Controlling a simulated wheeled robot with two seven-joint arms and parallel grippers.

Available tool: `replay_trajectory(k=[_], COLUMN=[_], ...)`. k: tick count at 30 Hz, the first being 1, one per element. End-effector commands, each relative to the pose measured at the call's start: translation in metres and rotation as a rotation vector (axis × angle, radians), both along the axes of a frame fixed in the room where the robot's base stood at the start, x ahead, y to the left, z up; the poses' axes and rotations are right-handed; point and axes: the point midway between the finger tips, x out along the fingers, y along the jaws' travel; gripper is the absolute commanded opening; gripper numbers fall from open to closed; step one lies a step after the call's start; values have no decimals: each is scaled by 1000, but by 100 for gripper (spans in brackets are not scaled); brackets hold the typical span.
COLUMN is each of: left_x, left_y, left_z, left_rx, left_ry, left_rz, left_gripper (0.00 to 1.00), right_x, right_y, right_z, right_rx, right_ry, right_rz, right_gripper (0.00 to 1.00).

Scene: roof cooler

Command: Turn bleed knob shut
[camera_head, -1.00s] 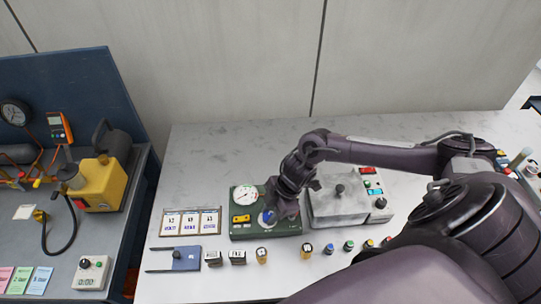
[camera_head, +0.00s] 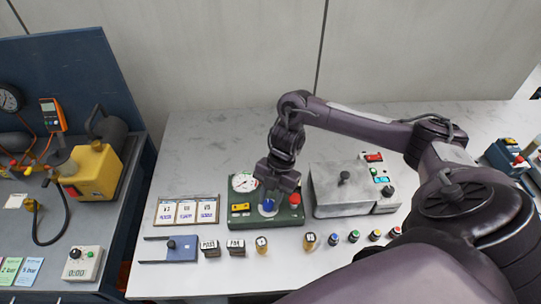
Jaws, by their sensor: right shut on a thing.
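The bleed knob appears to be the blue knob (camera_head: 268,206) on the front of a green box (camera_head: 240,219). The box also carries a white round gauge (camera_head: 243,182), a yellow block (camera_head: 240,208) and a red knob (camera_head: 295,198). My right gripper (camera_head: 270,194) points down over the blue knob and is shut on it. The fingers hide the knob's upper part. My left gripper is not in view.
A grey lidded box (camera_head: 340,192) stands close right of the green box. A framed card panel (camera_head: 187,211) is at left. Several small vials and knobs line the front. A yellow pump (camera_head: 92,172) stands on the left bench.

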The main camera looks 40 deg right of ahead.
Motion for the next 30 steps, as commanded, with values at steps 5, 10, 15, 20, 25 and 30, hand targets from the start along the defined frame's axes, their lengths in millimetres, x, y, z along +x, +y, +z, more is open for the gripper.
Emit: replay_trajectory(k=[5,10,15,20,25,30], left_x=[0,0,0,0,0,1], left_y=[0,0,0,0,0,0], left_z=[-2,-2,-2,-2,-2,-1], left_rx=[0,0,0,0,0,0], left_ry=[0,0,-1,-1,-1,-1], left_rz=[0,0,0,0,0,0], left_gripper=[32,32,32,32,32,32], right_x=[1,1,1,0,0,1], right_y=[0,0,0,0,0,0], right_z=[0,0,0,0,0,1], right_rx=[0,-1,0,0,-1,0], right_ry=[-1,-1,-2,-2,-1,-1], right_rz=[21,26,24,24,24,23], right_gripper=[5,5,5,44,50,50])
